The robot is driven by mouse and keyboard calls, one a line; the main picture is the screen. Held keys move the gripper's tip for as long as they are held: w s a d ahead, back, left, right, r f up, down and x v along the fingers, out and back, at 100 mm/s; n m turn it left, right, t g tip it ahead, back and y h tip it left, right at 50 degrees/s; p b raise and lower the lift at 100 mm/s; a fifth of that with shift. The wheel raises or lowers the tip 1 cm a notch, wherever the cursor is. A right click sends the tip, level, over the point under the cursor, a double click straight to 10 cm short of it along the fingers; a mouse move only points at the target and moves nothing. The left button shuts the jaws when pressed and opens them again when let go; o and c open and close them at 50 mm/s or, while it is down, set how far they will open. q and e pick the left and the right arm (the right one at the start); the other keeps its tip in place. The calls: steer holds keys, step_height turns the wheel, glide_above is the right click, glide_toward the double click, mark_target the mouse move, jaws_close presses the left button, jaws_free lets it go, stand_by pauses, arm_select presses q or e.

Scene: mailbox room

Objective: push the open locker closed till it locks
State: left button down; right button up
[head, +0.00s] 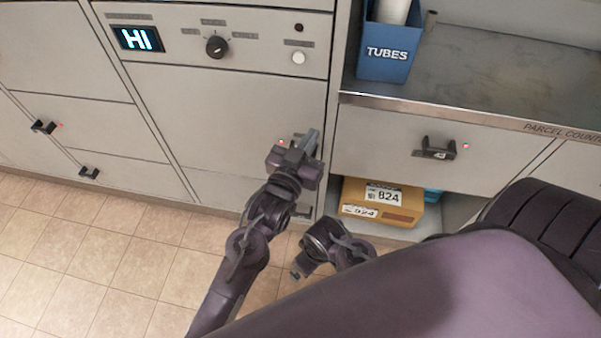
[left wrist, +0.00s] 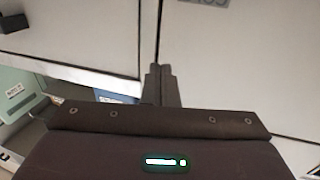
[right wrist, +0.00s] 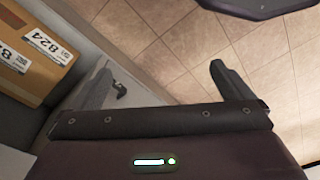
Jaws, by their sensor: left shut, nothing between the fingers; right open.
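The open locker (head: 428,222) is the low compartment under the parcel counter, with a brown parcel marked 824 (head: 385,205) inside. The parcel also shows in the right wrist view (right wrist: 38,45). The locker's door cannot be made out clearly. My left gripper (head: 310,142) is shut and empty in front of the grey cabinet face, left of and above the opening. In the left wrist view its closed fingers (left wrist: 161,85) lie across a seam between panels. My right gripper (head: 300,268) is low over the floor; its fingers are spread and empty in the right wrist view (right wrist: 160,78).
A closed drawer with a black handle (head: 435,150) and a red light is above the opening. The counter (head: 480,75) carries a blue TUBES bin (head: 385,52). A panel with a lit display (head: 138,39) and a knob (head: 216,46) is upper left. Tiled floor (head: 90,245) is clear at left.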

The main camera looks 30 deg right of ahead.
arm_select(q)
steer(key=s+d+v, duration=0.1)
steer(key=v, duration=0.8)
steer(key=shift+s+p, duration=0.45)
steer(key=shift+s, duration=0.1)
arm_select(e)
steer(key=f, duration=0.3)
steer(key=shift+w+d+f, duration=0.15)
steer(key=shift+w+f, duration=0.05)
steer(key=shift+f, duration=0.2)
arm_select(q)
steer(key=shift+f, duration=0.15)
